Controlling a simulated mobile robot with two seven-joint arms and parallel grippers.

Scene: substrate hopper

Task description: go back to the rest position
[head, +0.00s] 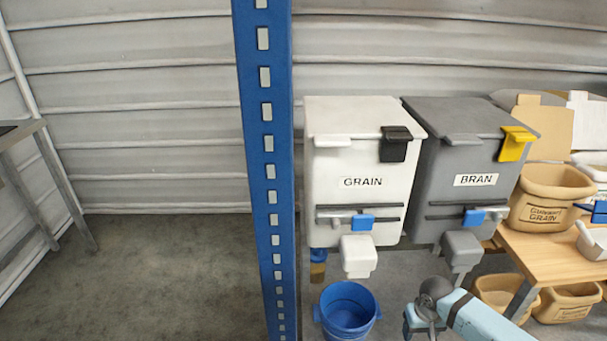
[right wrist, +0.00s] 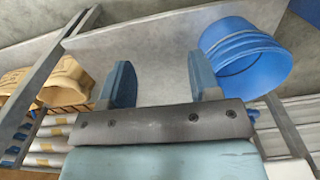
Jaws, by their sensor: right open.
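My right arm comes into the head view from the bottom right, and my right gripper (head: 416,322) is low in front of the hoppers, to the right of the blue bucket (head: 348,308). In the right wrist view my right gripper (right wrist: 161,82) has its two blue fingers spread wide with nothing between them. The blue bucket (right wrist: 245,55) shows there beyond the right finger, apart from it. My left gripper is in neither view.
A white GRAIN hopper (head: 357,215) and a grey BRAN hopper (head: 462,210) stand side by side. A blue upright post (head: 265,150) is left of them. A wooden table (head: 545,250) with tan tubs is at right. The floor at left is clear.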

